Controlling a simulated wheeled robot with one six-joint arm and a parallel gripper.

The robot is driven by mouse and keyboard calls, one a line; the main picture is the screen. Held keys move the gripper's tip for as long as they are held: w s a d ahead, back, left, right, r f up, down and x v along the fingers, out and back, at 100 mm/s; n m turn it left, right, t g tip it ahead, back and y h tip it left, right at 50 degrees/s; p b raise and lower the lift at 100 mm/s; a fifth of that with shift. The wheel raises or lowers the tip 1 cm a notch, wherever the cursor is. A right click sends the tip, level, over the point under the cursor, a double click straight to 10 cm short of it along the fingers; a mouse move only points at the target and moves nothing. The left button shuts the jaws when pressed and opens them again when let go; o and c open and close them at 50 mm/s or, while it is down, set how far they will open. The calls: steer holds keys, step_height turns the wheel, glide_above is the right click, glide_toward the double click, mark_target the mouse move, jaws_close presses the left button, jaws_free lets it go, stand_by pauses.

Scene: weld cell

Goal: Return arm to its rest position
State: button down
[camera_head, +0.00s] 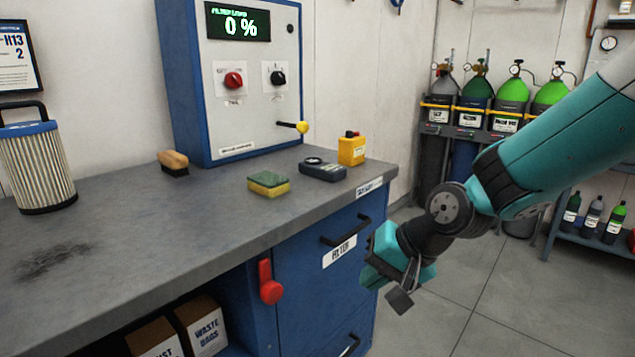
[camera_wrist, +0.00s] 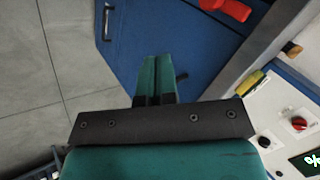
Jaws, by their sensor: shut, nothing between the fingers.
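My arm reaches in from the right in the head view, teal with dark joints, bent downward at the wrist. My gripper (camera_head: 372,272) hangs in front of the blue cabinet (camera_head: 306,285), below the level of the bench top. In the wrist view the two teal fingers of my gripper (camera_wrist: 156,62) lie together with nothing between them. The blue cabinet front and a dark handle (camera_wrist: 107,22) are beyond them. I cannot tell whether the fingertips touch the cabinet.
The grey bench (camera_head: 130,235) holds a filter cartridge (camera_head: 38,165), brush (camera_head: 173,162), sponge (camera_head: 268,183), dark meter (camera_head: 323,169) and yellow bottle (camera_head: 351,149). A red handle (camera_head: 270,283) juts from the cabinet. Gas cylinders (camera_head: 510,90) stand at the back. The floor (camera_head: 470,290) is clear.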

steer(key=s+d+r+n+g+h, duration=0.1)
steer(key=s+d+r+n, duration=0.15)
steer(key=s, duration=0.45)
steer(key=s+d+r+n+g+h, duration=0.1)
steer(key=s+r+n, duration=0.15)
steer(key=s, duration=0.45)
steer(key=s+d+r+n+g, duration=0.1)
steer(key=s+d+r+n, duration=0.1)
steer(key=s+n, duration=0.35)
step_height(320, 180, up, 14)
steer(key=s+m+p, duration=0.1)
steer(key=s+p, duration=0.1)
steer(key=p, duration=1.2)
steer(key=shift+s, duration=0.2)
steer(key=shift+m, duration=0.25)
